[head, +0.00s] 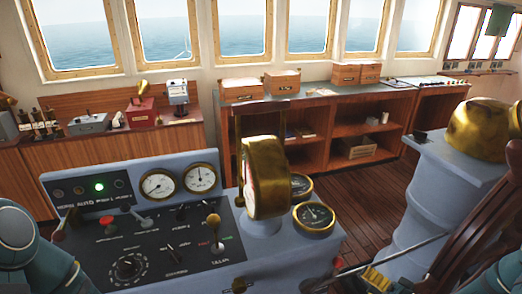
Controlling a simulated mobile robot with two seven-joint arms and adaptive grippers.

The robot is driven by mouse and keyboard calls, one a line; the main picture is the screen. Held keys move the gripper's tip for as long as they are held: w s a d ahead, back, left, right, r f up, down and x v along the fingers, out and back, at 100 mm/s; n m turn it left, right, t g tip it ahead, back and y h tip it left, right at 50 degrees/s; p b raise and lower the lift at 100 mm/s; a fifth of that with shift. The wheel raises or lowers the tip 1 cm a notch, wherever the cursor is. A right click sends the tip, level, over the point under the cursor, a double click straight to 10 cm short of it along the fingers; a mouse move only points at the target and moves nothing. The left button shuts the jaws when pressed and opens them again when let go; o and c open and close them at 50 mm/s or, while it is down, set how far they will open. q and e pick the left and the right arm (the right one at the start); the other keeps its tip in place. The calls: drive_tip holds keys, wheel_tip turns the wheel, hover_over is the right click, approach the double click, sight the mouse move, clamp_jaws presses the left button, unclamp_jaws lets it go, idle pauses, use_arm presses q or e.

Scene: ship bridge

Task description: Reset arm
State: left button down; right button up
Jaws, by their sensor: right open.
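No separate object is named by the task. My right gripper (372,277) shows small at the bottom edge, right of the console's front corner, partly cut off; it is open and I see nothing held between its fingers. My left arm comes in at the lower left corner, with only its teal and grey links showing. The left gripper is out of view.
A blue-grey control console (285,262) with gauges, levers and a brass telegraph (264,178) fills the front middle. A blue pedestal (425,205) with a brass dome and a wooden wheel (470,235) stand at the right. Wooden floor (370,190) is clear behind.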

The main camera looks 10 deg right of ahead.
drive_tip(key=w+a+f+n+g, duration=0.2)
drive_tip(key=a+g, duration=0.1)
drive_tip(key=a, duration=0.6)
drive_tip(key=w+a+f+n+g, duration=0.1)
drive_tip(key=w+a+f+g, duration=0.15)
drive_tip(key=a, duration=0.65)
drive_tip(key=s+a+f+n+g+h, duration=0.1)
drive_tip(key=s+a+n+g, duration=0.4)
drive_tip(key=s+a, duration=0.6)
drive_tip(key=a+f+g, duration=0.1)
drive_tip(key=a, duration=0.2)
drive_tip(key=shift+s+h, duration=0.3)
drive_tip(key=shift+w+f, duration=0.1)
